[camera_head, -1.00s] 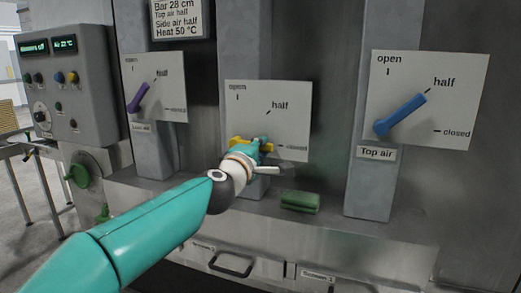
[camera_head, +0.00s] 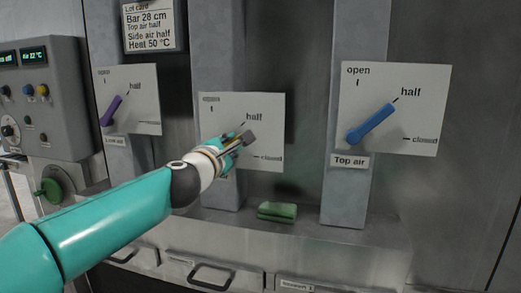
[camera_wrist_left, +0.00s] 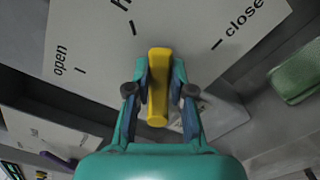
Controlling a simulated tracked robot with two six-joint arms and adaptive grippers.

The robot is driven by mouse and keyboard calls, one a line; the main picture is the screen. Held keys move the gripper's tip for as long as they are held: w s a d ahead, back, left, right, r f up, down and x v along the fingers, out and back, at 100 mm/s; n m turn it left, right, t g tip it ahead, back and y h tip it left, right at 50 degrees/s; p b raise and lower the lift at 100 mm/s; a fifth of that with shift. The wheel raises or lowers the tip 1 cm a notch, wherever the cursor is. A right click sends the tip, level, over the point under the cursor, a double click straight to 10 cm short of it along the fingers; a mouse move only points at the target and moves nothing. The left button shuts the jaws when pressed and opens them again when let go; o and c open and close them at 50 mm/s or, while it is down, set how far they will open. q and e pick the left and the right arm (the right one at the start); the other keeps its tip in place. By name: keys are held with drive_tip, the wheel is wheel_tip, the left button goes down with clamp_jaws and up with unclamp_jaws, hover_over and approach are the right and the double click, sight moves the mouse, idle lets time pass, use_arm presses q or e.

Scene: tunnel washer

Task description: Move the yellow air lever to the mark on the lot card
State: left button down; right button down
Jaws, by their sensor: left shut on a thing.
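The yellow lever (camera_wrist_left: 158,85) is in front of the middle white plate (camera_head: 268,106), which is marked open, half and closed. In the left wrist view it points between the half and closed ticks, nearer half. My left gripper (camera_head: 240,142) is over this plate, with its fingers (camera_wrist_left: 159,90) shut on both sides of the lever. In the head view the hand hides most of the lever. The lot card (camera_head: 150,28) at upper left reads "Bar 28 cm, Top air half, Side air half, Heat 50 °C". My right gripper is not in view.
A blue lever (camera_head: 372,124) on the Top air plate stands at half on the right. A purple lever (camera_head: 111,111) is on the left plate. A control box (camera_head: 45,100) stands at far left.

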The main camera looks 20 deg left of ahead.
use_arm(q)
drive_tip(key=shift+w+a+r+n+p, duration=0.1)
drive_tip(key=shift+a+r+n+p, duration=0.15)
drive_tip(key=shift+n, duration=0.45)
drive_tip(key=shift+a+r+n+p, duration=0.15)
drive_tip(key=shift+a+n, duration=0.1)
drive_tip(key=shift+n, duration=0.45)
drive_tip(key=c, duration=1.1)
unclamp_jaws()
drive_tip(key=shift+o, duration=0.5)
drive_tip(key=shift+r, duration=0.1)
drive_tip(key=s, duration=1.2)
